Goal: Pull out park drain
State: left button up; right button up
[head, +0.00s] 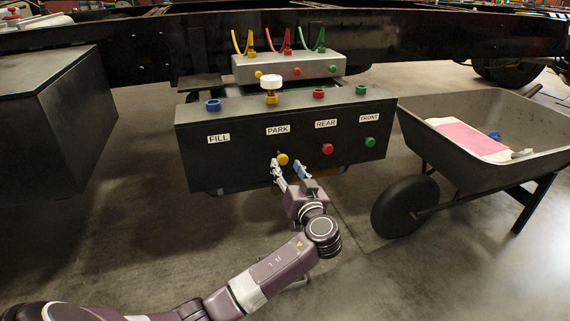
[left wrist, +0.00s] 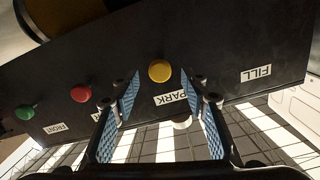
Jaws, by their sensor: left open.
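The park drain is a yellow knob (head: 283,159) on the front face of a black box (head: 230,165), below the PARK label (head: 278,130). In the left wrist view the yellow knob (left wrist: 160,71) shows just beyond and between the fingertips. My left gripper (head: 289,168) is open in front of the knob, with its two blue-padded fingers (left wrist: 157,90) spread to either side and nothing between the pads. I cannot tell whether a fingertip touches the box. My right gripper is in neither view.
A red knob (head: 328,149) and a green knob (head: 370,142) sit to the right on the same face. A wheelbarrow (head: 480,120) stands at the right and a dark box (head: 60,110) at the left. A grey valve block (head: 300,67) is above. The floor in front is mostly clear.

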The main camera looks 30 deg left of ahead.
pick_arm(q)
jog(key=v, duration=0.9)
jog(key=shift+s, duration=0.1)
